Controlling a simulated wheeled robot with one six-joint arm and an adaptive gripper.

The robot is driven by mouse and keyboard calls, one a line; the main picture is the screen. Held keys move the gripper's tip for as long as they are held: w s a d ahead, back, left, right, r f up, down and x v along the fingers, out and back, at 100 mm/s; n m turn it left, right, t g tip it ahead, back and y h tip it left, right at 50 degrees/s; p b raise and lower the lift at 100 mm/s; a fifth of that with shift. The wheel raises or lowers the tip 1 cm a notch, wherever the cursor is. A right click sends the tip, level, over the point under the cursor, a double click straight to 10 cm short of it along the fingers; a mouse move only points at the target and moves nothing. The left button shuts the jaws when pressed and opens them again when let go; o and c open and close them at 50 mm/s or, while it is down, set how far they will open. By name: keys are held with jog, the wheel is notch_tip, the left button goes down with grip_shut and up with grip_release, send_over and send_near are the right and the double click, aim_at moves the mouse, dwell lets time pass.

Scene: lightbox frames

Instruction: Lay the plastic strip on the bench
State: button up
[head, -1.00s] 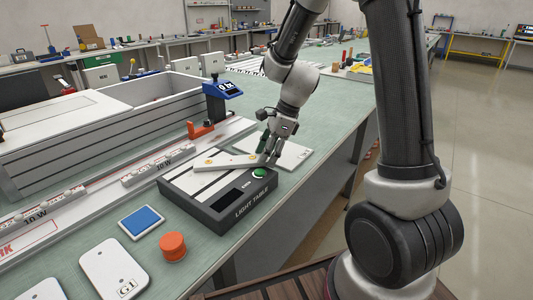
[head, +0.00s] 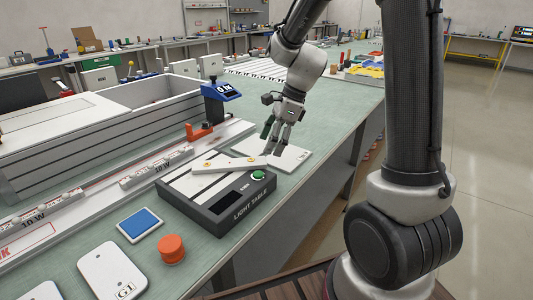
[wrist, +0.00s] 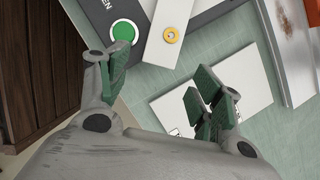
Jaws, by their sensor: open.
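The plastic strip is a white bar with brass-coloured eyelets (head: 228,163). It lies across the top of the light table (head: 228,208), its right end reaching the table's far edge near a white plate. One end with an eyelet also shows in the wrist view (wrist: 168,30), beside the green button. My gripper (head: 274,143) is open and empty, above the white plate and just beyond the strip's right end. In the wrist view my gripper's green-padded fingers (wrist: 155,85) are wide apart, with the strip's end ahead of them and nothing between them.
The white plate (head: 290,158) lies flat on the green bench (head: 325,125) beside the light table. An orange knob (head: 172,248), a blue-faced tile (head: 140,223) and white plates crowd the near left. A rail with lamp bars (head: 155,168) runs behind. The bench beyond my gripper has free room.

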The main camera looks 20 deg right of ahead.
jog(key=v, duration=0.7)
jog(key=s+d+r+n+t+h, duration=0.1)
jog(key=s+d+r+n, duration=0.1)
jog(key=s+n, duration=0.4)
jog(key=s+d+r+n+t+h, duration=0.1)
jog(key=s+d+r+n+h, duration=0.1)
jog(key=s+n, duration=0.4)
jog(key=s+d+r+n+t+h, duration=0.1)
jog(key=s+d+r+n, duration=0.1)
jog(key=s+n, duration=0.5)
jog(key=shift+s+d, duration=0.9)
jog(key=shift+s, duration=0.2)
jog(key=shift+o, duration=0.4)
jog(key=shift+s+d+n+h, duration=0.3)
jog(key=shift+s+n, duration=0.2)
jog(key=shift+n, duration=0.1)
